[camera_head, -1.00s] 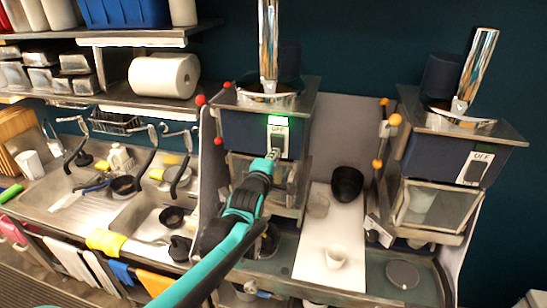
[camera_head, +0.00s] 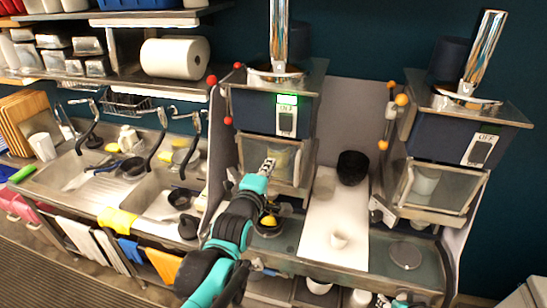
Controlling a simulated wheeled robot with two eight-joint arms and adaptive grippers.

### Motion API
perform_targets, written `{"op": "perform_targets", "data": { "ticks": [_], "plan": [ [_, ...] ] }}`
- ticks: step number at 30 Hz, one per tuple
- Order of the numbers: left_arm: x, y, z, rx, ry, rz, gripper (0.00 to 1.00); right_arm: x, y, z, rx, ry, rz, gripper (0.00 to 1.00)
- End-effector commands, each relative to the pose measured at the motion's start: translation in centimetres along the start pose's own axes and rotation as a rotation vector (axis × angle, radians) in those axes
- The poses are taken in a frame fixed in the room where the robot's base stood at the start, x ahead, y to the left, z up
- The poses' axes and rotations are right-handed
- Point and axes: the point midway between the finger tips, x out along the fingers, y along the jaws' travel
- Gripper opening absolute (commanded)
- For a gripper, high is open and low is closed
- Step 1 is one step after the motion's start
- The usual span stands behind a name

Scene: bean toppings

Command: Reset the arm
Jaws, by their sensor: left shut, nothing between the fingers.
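My left gripper (camera_head: 268,165) is shut and empty. It is in front of the lower glass-fronted box of the left machine (camera_head: 276,110), below that machine's switch (camera_head: 287,120). The switch shows a lit green part at its top and stands clear of my fingertips. My left arm comes up from the bottom of the head view. At the bottom edge, a small teal and black part (camera_head: 400,302) may belong to my right arm; its gripper does not show.
A second machine (camera_head: 455,130) with an OFF switch (camera_head: 481,150) stands at the right. A sink (camera_head: 85,175) with taps is at the left.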

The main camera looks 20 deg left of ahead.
Motion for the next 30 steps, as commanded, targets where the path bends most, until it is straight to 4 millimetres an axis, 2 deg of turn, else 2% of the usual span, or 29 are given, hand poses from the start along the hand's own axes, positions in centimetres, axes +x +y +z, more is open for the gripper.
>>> {"op": "perform_targets", "data": {
  "ticks": [16, 19, 20, 23, 30],
  "plan": [
    [-0.4, -0.1, 0.0, 0.001, 0.0, 0.0, 0.0, 0.0, 0.0, 0.0, 0.0, 0.0, 0.0, 0.4],
    [-0.6, -1.3, 0.0, 0.03, -0.001, -0.016, 0.0, 0.7, 0.0, 0.5, 0.0, 0.0, 0.0, 0.4],
    [-0.6, -2.1, 0.0, 0.053, -0.002, -0.027, 0.0, 1.2, 0.0, 0.8, 0.0, 0.0, 0.0, 0.4],
    [-1.3, -6.5, 0.1, 0.18, -0.011, -0.094, 0.0, 3.5, 0.0, 2.5, 0.0, 0.0, 0.0, 0.4],
    [-5.1, -21.8, 0.2, 0.677, -0.129, -0.342, 0.0, 11.0, 0.0, 7.9, 0.0, 0.0, 0.0, 0.4]
  ]
}}
